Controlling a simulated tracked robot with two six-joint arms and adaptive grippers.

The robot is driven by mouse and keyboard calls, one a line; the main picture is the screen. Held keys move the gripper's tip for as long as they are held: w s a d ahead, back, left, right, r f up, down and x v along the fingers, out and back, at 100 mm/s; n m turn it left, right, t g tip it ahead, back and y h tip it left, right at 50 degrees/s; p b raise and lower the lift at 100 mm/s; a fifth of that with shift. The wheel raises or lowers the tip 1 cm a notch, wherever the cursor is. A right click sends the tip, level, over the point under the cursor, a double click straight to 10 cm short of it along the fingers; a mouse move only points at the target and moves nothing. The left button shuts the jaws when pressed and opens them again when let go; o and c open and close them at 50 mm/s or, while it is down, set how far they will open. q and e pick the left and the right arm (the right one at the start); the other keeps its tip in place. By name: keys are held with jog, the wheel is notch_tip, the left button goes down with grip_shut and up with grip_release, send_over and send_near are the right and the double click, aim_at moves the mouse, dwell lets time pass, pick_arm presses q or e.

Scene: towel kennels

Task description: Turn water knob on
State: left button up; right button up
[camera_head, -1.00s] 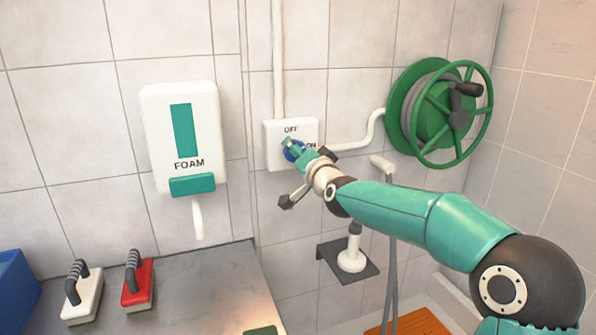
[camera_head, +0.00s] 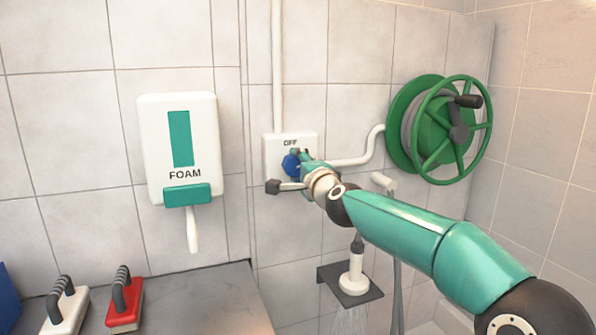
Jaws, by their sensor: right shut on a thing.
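The blue water knob (camera_head: 290,163) is on a white wall box (camera_head: 274,148). The label OFF shows above the knob, and my gripper covers the area to the knob's right. My right gripper (camera_head: 299,161) is at the box, shut on the knob, and hides part of it. A shower head (camera_head: 353,277) sits in a dark wall holder (camera_head: 372,292) below, and thin streams of water fall beneath it. My left gripper is not in view.
A green hose reel (camera_head: 436,130) is on the wall at right. A white foam dispenser (camera_head: 150,140) hangs at left. A white brush (camera_head: 66,312) and a red brush (camera_head: 124,306) stand on the grey counter (camera_head: 205,300).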

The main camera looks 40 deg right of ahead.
jog(key=shift+d+f, duration=0.1)
jog(key=shift+f, duration=0.1)
dwell(0.3)
jog(key=o, duration=1.1)
jog(key=shift+s+r, duration=0.1)
jog(key=shift+s, duration=0.05)
jog(key=shift+v, duration=5.85)
